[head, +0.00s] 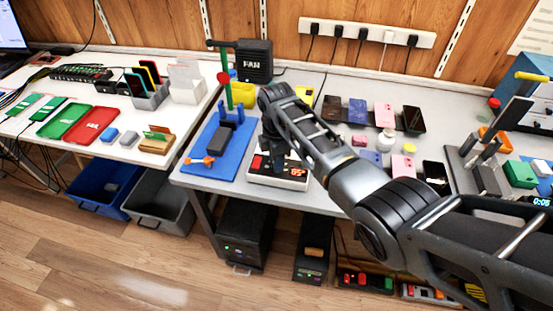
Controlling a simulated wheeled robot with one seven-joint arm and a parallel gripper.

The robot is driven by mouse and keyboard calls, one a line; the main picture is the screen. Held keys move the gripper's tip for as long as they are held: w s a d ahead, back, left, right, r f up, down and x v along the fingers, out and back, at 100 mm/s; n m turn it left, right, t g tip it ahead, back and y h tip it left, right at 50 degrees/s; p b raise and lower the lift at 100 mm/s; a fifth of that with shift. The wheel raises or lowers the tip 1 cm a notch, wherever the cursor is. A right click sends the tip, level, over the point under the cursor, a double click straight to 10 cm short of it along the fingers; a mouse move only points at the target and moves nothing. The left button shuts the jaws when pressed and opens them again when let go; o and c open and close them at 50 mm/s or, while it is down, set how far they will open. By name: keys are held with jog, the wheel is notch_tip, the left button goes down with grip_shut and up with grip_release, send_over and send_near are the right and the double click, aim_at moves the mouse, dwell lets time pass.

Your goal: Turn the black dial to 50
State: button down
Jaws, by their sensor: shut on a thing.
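A white control box (262,179) sits at the front edge of the middle table. It has a dark face with a lit red display (297,172), whose digits are too small to read surely, and a red part at its left. My gripper (281,163) points down onto the box, shut on the black dial. The dial itself is hidden behind the fingers and my arm, so its pointer does not show.
A blue mat (213,160) with a green stand (227,92) lies left of the box. Several phones, such as a pink one (384,114), lie to the right. A black FAN box (254,61) stands behind. Dark units stand on the floor below.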

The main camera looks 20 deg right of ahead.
jog(key=shift+n, duration=1.3)
jog(key=c, duration=0.8)
grip_release()
jog(key=shift+c, duration=0.2)
jog(key=shift+r, duration=0.1)
notch_tip(320, 180, up, 8)
jog(key=shift+f+b, duration=0.2)
jog(key=shift+b, duration=0.2)
